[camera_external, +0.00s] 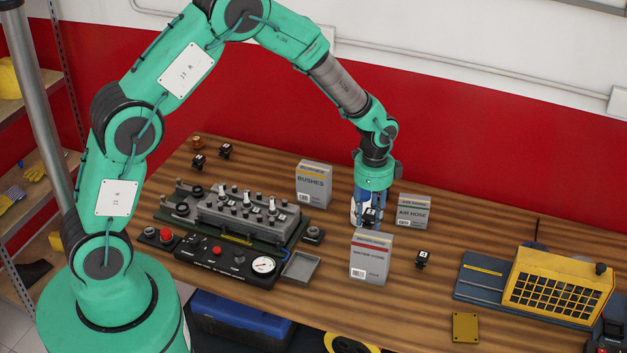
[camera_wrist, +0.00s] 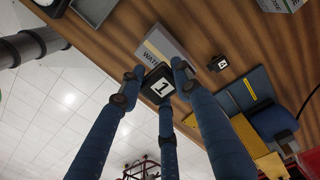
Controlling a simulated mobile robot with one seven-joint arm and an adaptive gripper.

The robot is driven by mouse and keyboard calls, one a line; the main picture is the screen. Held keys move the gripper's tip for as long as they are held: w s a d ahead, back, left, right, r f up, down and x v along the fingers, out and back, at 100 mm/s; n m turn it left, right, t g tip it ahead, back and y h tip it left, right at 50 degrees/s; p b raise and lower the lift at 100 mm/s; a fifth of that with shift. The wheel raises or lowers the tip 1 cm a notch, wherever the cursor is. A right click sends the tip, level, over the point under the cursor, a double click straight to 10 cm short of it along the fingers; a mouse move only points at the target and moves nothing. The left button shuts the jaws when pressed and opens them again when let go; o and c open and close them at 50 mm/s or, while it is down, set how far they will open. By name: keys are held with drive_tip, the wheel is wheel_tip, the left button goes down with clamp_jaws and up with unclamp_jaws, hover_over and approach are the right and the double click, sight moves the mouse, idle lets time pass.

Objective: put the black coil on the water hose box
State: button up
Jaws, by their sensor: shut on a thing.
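My gripper (camera_external: 368,222) points down and is shut on a black coil (camera_external: 370,214). In the wrist view the coil (camera_wrist: 158,84) sits between the blue fingertips of my gripper (camera_wrist: 157,75), its white face marked "1" showing. The grey water hose box (camera_external: 369,262) stands upright on the table, just below and in front of my gripper in the external view. Part of the box (camera_wrist: 164,42) shows behind the coil in the wrist view. I cannot tell whether the coil is over the box's top or behind it, or whether they touch.
An air hose box (camera_external: 413,213) stands to the right and a bushes box (camera_external: 313,184) to the left. Another black coil (camera_external: 422,259) lies right of the water hose box. The engine trainer (camera_external: 248,216) and a grey tray (camera_external: 300,267) are to the left. A yellow-fronted unit (camera_external: 558,286) stands far right.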

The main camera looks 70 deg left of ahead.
drive_tip(key=shift+w+a+f, duration=0.1)
drive_tip(key=shift+w+a, duration=0.05)
drive_tip(key=shift+w, duration=0.75)
drive_tip(key=shift+f+p, duration=0.45)
drive_tip(key=shift+f, duration=1.25)
drive_tip(key=shift+f, duration=0.2)
drive_tip(key=o, duration=1.3)
drive_tip(key=shift+r, duration=0.15)
wheel_tip(320, 180, up, 10)
drive_tip(key=shift+r+b, duration=0.15)
drive_tip(key=shift+b, duration=0.55)
drive_tip(key=shift+r, duration=0.9)
